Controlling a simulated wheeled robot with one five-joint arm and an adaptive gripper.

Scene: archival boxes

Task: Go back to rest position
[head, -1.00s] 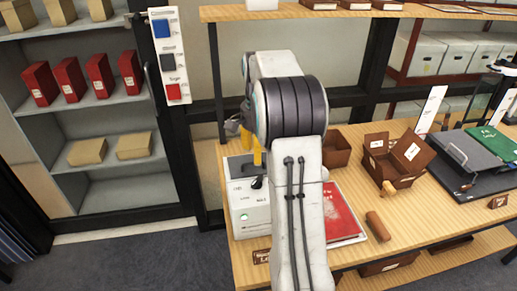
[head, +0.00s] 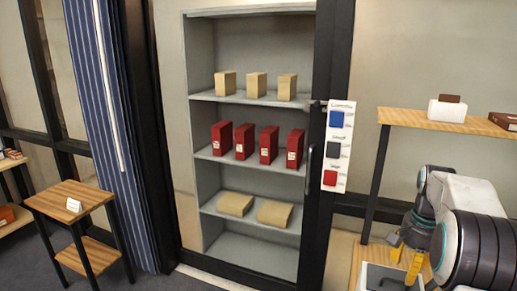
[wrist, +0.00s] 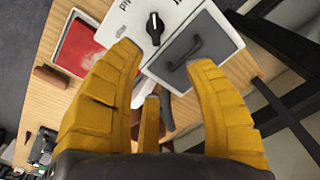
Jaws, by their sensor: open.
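My gripper (wrist: 160,85) is open in the wrist view, its yellow fingers spread apart with nothing between them. In the head view my gripper (head: 406,262) shows at the lower right, pointing down over the end of the wooden workbench, with my arm beside it. In the wrist view a white box with a black knob (wrist: 155,28) and a grey drawer with a dark handle (wrist: 200,52) lie beyond the fingertips. The gap between the fingertips and the box cannot be judged.
An open grey cabinet (head: 200,176) holds tan and red boxes on its shelves. A small wooden side table (head: 62,196) stands left, by a striped curtain (head: 95,120). A wooden shelf (head: 400,117) is above my arm. A red folder (wrist: 85,50) lies on the bench.

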